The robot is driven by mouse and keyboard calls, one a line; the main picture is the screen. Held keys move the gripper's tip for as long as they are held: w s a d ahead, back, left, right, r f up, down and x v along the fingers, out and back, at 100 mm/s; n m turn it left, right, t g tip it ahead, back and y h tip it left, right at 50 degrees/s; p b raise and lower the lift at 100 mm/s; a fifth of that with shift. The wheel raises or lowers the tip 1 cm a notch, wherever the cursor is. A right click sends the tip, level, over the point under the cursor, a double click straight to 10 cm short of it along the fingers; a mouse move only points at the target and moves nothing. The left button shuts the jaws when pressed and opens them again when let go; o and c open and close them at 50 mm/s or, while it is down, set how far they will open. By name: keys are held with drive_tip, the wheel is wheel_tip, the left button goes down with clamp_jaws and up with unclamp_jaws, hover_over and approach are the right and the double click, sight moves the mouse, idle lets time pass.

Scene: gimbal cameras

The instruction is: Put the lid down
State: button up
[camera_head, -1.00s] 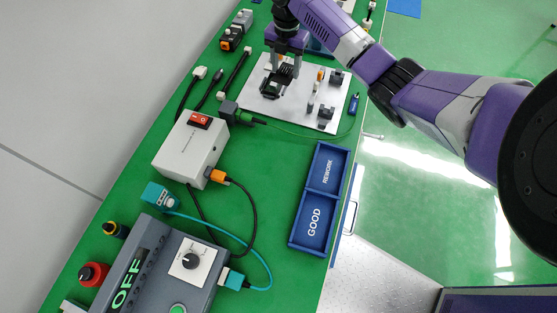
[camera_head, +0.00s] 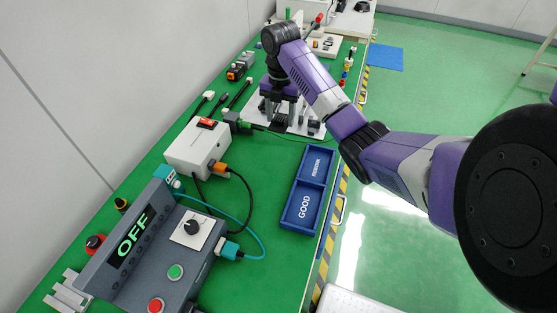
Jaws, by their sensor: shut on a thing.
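My gripper (camera_head: 281,108) is over the silver plate (camera_head: 257,120) at the back middle of the green bench. It points down and is shut on a small dark piece, which I take to be the lid (camera_head: 279,125). The piece is tilted at the fingertips, low over the plate. The fingers and my arm hide part of the plate, and I cannot tell whether the piece touches anything there.
A blue tray (camera_head: 293,187) marked GOOD and REWORK lies near the right edge. A white box with a red switch (camera_head: 196,148) stands left of it. A grey control panel (camera_head: 150,245) reading OFF is in front. Cables cross the bench.

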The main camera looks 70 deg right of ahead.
sight(280, 154)
wheel_tip(280, 154, down, 14)
drive_tip(key=shift+d+f+p, duration=0.1)
drive_tip(key=shift+p, duration=0.2)
drive_tip(key=shift+f, duration=0.1)
drive_tip(key=o, duration=1.4)
drive_tip(key=shift+c, duration=0.2)
wheel_tip(280, 154, up, 12)
drive_tip(key=shift+r+b, duration=0.2)
drive_tip(key=shift+b, duration=0.4)
